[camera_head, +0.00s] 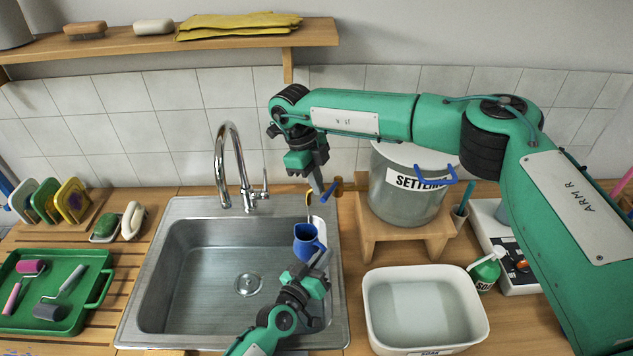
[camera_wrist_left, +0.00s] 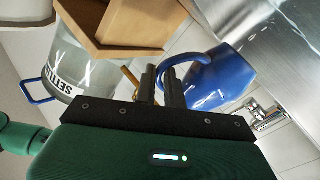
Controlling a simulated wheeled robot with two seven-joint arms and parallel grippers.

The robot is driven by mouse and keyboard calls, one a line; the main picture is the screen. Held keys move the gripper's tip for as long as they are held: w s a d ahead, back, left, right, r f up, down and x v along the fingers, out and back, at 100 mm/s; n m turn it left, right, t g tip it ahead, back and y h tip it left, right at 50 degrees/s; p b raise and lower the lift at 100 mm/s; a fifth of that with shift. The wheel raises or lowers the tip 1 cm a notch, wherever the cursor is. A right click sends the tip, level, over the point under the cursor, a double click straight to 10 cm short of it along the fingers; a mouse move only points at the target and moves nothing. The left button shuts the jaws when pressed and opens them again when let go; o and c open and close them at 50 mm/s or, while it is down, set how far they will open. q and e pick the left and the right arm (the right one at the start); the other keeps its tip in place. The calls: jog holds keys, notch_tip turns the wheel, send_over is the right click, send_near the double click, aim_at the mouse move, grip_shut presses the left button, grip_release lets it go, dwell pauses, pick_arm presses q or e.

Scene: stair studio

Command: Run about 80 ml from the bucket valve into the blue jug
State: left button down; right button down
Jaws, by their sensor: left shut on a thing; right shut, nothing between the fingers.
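The bucket (camera_head: 398,208), labelled SETTLING, stands on a raised wooden stand (camera_head: 383,236) right of the sink. Its brass valve (camera_head: 329,190) sticks out left toward the sink; it also shows in the left wrist view (camera_wrist_left: 130,76). The blue jug (camera_head: 306,240) is upright over the sink's right side, below the valve's end. My left gripper (camera_head: 318,262) is shut on its handle, seen closely in the left wrist view (camera_wrist_left: 168,76). My right gripper (camera_head: 317,187) is shut and empty beside the valve. I cannot make out any stream or the jug's water level.
The sink (camera_head: 205,270) has a chrome faucet (camera_head: 236,165) behind it. A white tub (camera_head: 420,305) of liquid stands before the stand, with a green bottle (camera_head: 486,270) beside it. A green tray (camera_head: 75,310) with rollers lies left. A shelf (camera_head: 200,45) runs above.

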aim_at(330, 189)
jog(key=shift+s+d+n, duration=0.25)
jog(key=shift+n, duration=0.35)
jog(key=shift+s+d+n+t, duration=0.4)
jog(key=shift+d+n, duration=0.2)
jog(key=shift+n, duration=0.6)
jog(key=shift+s+d+n+t, duration=0.4)
jog(key=shift+d+n, duration=0.2)
jog(key=shift+n, duration=0.6)
jog(key=shift+a+r, duration=0.15)
jog(key=shift+a, duration=0.4)
jog(key=a+r, duration=0.5)
jog(key=r, duration=0.5)
jog(key=shift+a, duration=0.4)
